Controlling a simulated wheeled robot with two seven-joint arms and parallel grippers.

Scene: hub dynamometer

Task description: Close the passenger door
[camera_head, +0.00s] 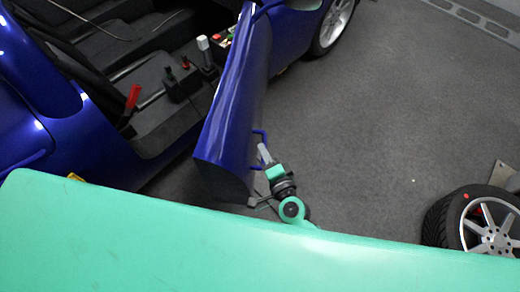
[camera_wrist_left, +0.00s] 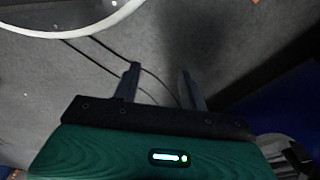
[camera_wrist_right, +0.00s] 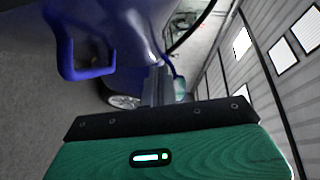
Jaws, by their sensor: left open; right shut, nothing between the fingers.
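The blue passenger door (camera_head: 228,110) stands open, swung out from the blue car (camera_head: 75,140) in the head view. A blue loop handle (camera_head: 264,134) sticks out from its outer side. My right gripper (camera_head: 264,152) is shut and empty at the door's outer side, close to the handle; contact cannot be told. In the right wrist view the handle (camera_wrist_right: 70,58) is left of the shut fingers (camera_wrist_right: 157,84), which lie outside its loop. My left gripper (camera_wrist_left: 158,80) is open and empty above the grey floor in the left wrist view; the head view does not show it.
The car's open cabin shows a red lever (camera_head: 132,97) and dark seats. A loose wheel (camera_head: 487,222) lies at the right of the head view. Grey floor (camera_head: 370,120) right of the door is clear. Thin dark cables (camera_wrist_left: 110,60) cross the floor under my left gripper.

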